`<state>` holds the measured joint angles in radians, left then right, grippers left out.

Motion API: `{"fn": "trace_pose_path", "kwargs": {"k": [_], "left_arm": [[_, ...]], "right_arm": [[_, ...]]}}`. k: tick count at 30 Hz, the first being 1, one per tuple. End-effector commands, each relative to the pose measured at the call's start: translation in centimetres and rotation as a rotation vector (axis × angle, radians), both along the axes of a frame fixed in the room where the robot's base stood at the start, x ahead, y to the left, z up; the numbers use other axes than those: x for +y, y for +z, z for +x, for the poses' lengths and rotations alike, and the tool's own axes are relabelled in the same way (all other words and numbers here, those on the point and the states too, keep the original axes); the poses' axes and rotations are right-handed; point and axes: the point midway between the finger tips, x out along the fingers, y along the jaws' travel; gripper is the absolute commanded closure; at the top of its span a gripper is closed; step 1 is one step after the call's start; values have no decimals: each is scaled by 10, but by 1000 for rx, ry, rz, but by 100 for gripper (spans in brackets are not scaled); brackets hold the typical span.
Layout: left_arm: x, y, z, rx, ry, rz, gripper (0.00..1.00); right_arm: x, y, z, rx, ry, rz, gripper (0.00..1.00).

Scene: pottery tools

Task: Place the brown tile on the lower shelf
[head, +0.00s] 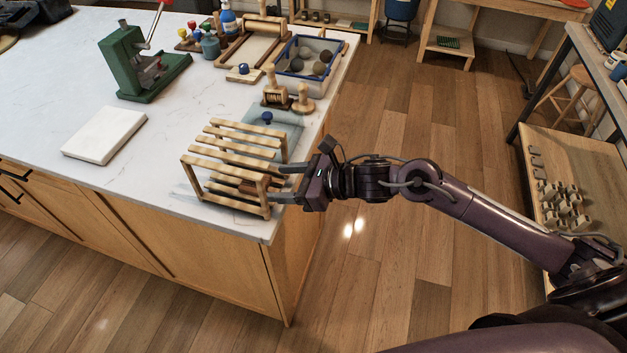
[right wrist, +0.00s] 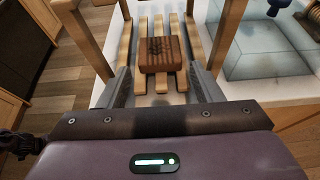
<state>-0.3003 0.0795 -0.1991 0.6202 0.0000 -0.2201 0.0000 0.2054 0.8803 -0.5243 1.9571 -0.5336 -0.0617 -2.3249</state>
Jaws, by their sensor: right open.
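The wooden slatted rack (head: 232,150) stands near the front right corner of the white counter, with an upper and a lower shelf of slats. The brown tile (right wrist: 163,53), with a dark mark on its top, rests on the lower slats (right wrist: 143,30) in the right wrist view. In the head view the tile (head: 248,187) is partly hidden behind the upper slats. My right gripper (head: 280,183) is at the rack's right side. Its fingers (right wrist: 163,82) are open, spread wider than the tile, with the tile ahead between them. My left gripper is not in view.
A glassy blue-grey slab (head: 287,126) with a blue knob lies just behind the rack. A white block (head: 104,135) and a green press (head: 139,65) stand to the left. A blue-rimmed bin (head: 305,58) is at the back. The counter's right edge is close to the rack.

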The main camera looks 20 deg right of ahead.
Motion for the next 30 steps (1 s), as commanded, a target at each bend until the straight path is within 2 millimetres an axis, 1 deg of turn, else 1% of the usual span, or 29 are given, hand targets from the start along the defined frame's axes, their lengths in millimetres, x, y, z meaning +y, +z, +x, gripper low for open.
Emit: {"fn": "trace_pose_path", "kwargs": {"k": [1, 3, 7, 10, 12, 18, 30], "left_arm": [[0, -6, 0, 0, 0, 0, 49], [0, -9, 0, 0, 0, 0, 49], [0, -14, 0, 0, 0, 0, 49], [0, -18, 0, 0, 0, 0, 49], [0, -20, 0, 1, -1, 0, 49], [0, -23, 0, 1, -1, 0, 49], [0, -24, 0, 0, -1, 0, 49]], "right_arm": [[-10, 0, -6, -1, -1, -5, 41], [-20, 5, -13, 0, -2, -6, 41], [-38, 14, -26, 2, -2, -6, 41], [-47, 21, -36, 2, 5, -7, 41], [-56, 23, -39, 3, -5, -6, 41], [-65, 31, -47, 3, -3, -2, 41], [-68, 34, -48, 4, -6, 5, 41]]}}
